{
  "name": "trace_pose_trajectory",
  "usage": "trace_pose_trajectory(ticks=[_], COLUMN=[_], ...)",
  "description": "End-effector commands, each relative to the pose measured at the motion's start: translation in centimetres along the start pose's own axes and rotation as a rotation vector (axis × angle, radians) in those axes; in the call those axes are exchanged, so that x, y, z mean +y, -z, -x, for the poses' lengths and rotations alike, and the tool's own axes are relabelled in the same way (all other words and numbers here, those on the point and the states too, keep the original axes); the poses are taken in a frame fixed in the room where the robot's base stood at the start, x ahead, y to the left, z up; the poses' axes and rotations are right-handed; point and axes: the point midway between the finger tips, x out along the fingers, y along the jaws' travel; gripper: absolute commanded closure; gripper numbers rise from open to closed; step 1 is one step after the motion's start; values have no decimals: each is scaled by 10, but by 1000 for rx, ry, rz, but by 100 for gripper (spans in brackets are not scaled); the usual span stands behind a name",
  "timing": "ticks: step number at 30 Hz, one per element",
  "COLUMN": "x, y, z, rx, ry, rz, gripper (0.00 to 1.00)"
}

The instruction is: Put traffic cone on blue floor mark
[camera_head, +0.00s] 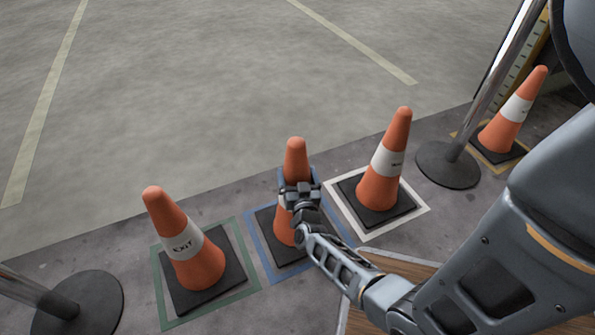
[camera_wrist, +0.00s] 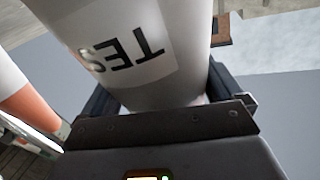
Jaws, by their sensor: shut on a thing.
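The held traffic cone (camera_head: 296,158) is orange with a white band and a black square base. It stands about upright in the head view, with its base inside the blue floor mark (camera_head: 258,250). Whether the base touches the floor is hard to tell; my gripper and arm hide part of it. My gripper (camera_head: 300,193) is shut around the cone at its white band. In the wrist view the white band with dark letters of the cone (camera_wrist: 125,50) fills the space between the fingers (camera_wrist: 155,95).
A cone (camera_head: 180,243) stands in a green mark at left, another (camera_head: 390,160) in a white mark at right, and one (camera_head: 512,112) in a yellow mark farther right. The grey floor behind is clear.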

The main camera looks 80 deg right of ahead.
Motion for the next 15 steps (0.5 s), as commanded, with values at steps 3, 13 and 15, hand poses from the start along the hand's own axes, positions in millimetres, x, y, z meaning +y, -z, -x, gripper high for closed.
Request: trace_pose_trajectory(ticks=[3,13,15], x=[-1,-1,0], y=[-7,-7,-12], z=[3,3,5], rx=[10,10,1], ry=[-2,-2,-1], rz=[-1,-1,0], gripper=[91,91,4])
